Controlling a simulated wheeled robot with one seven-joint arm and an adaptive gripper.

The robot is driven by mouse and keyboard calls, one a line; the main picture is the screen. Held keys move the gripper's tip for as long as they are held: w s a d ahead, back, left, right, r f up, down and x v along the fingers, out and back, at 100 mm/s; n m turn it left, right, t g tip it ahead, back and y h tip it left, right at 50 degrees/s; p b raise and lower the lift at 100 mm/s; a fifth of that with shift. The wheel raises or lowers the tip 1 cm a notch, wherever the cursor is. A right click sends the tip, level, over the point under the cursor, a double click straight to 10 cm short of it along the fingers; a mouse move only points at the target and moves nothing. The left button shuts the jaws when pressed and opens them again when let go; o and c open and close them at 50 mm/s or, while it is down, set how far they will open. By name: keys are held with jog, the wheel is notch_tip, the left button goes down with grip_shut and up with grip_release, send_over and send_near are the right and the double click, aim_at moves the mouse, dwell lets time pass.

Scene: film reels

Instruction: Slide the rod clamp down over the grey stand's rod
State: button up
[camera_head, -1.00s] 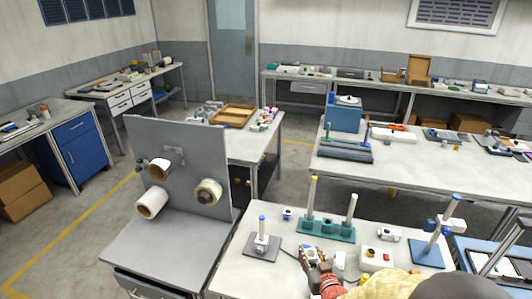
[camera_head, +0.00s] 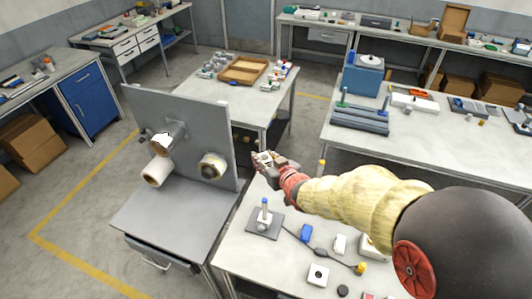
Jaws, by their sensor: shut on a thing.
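The grey stand (camera_head: 277,223) is on the near table, a flat grey plate with an upright rod (camera_head: 264,209) tipped in blue. A pale block sits low around or against the rod; I cannot tell which. My gripper (camera_head: 268,163) is shut on a small light grey piece with a dark spot, which looks like the rod clamp (camera_head: 264,156). In the picture it shows above the rod tip and apart from it. How the clamp's hole lines up with the rod is too small to tell.
A blue block (camera_head: 306,232), a white block (camera_head: 339,244), a white block with a dark hole (camera_head: 318,274) and a cable with a yellow end (camera_head: 361,268) lie right of the stand. A grey upright panel with rolls (camera_head: 178,145) stands left. My arm hides the table's back right.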

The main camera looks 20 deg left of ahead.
notch_tip(320, 180, down, 9)
jog(key=b, duration=0.6)
jog(key=shift+f+b, duration=0.15)
jog(key=shift+b, duration=0.15)
jog(key=shift+f, duration=0.15)
jog(key=b, duration=0.4)
send_over(265, 201)
jog(key=shift+w+a+f, duration=0.1)
jog(key=shift+w+f, duration=0.05)
jog(key=shift+f, duration=2.25)
jog(key=shift+f+b, duration=2.35)
jog(key=shift+f, duration=0.15)
jog(key=shift+f+b, duration=2.1)
jog(key=shift+f, duration=0.35)
jog(key=shift+f, duration=0.15)
